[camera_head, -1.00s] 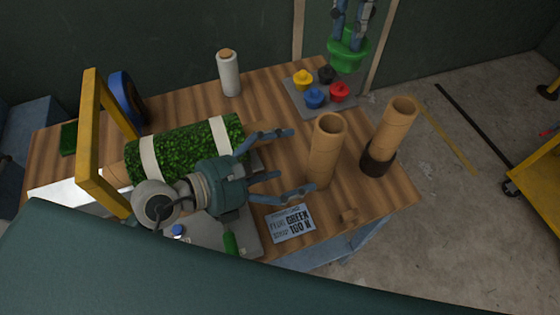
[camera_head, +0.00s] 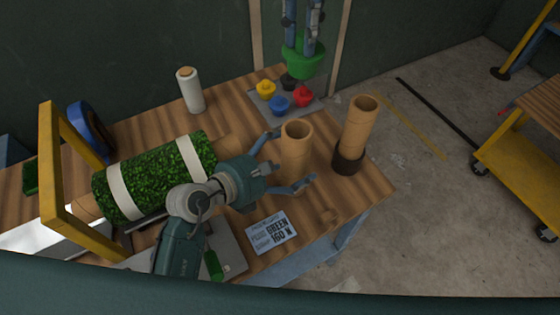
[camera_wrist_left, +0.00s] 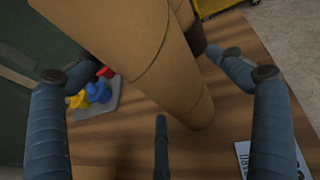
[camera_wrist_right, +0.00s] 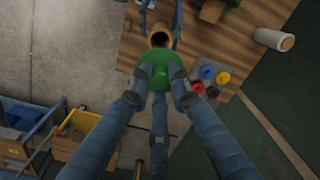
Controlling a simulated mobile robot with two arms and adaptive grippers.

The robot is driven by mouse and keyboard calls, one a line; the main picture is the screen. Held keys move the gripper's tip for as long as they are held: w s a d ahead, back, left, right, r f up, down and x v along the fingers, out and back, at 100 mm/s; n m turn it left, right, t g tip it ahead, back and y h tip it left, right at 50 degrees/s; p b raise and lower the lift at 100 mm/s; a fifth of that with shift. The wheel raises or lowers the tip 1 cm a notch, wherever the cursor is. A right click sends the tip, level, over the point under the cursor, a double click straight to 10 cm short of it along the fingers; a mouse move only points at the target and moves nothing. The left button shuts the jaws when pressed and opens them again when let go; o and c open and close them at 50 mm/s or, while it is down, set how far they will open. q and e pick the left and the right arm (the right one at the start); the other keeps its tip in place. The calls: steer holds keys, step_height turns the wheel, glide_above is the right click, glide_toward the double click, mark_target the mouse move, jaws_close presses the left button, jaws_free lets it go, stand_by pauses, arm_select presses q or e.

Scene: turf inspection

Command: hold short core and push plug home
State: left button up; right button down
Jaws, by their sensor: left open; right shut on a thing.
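The short core (camera_head: 296,152), a brown cardboard tube, stands upright on the table between the open fingers of my left gripper (camera_head: 282,164). The left wrist view shows the core (camera_wrist_left: 150,50) close up between the spread fingers; contact cannot be told. A taller core (camera_head: 358,128) stands in a dark collar (camera_head: 347,160) to its right. My right gripper (camera_head: 302,42) is shut on the green plug (camera_head: 302,62) and holds it in the air above and behind the short core. The right wrist view shows the plug (camera_wrist_right: 158,72) just below a core's open end. A card (camera_head: 270,232) reads "PLUG GREEN" and "160 N".
A grey tray (camera_head: 262,104) holds yellow, blue, red and black plugs behind the short core. A turf roll (camera_head: 155,178), a yellow frame (camera_head: 50,165) and a white roll (camera_head: 190,90) are at left. A yellow cart (camera_head: 525,170) stands on the floor at right.

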arm_select(q)
steer(key=shift+w+d, duration=0.1)
steer(key=c, duration=1.5)
steer(key=shift+o, duration=0.2)
arm_select(e)
steer(key=shift+w, duration=0.1)
arm_select(q)
steer(key=shift+f, duration=0.1)
arm_select(e)
step_height(320, 180, down, 13)
stand_by(1.0)
stand_by(0.3)
steer(key=shift+f, duration=2)
steer(key=shift+f, duration=0.4)
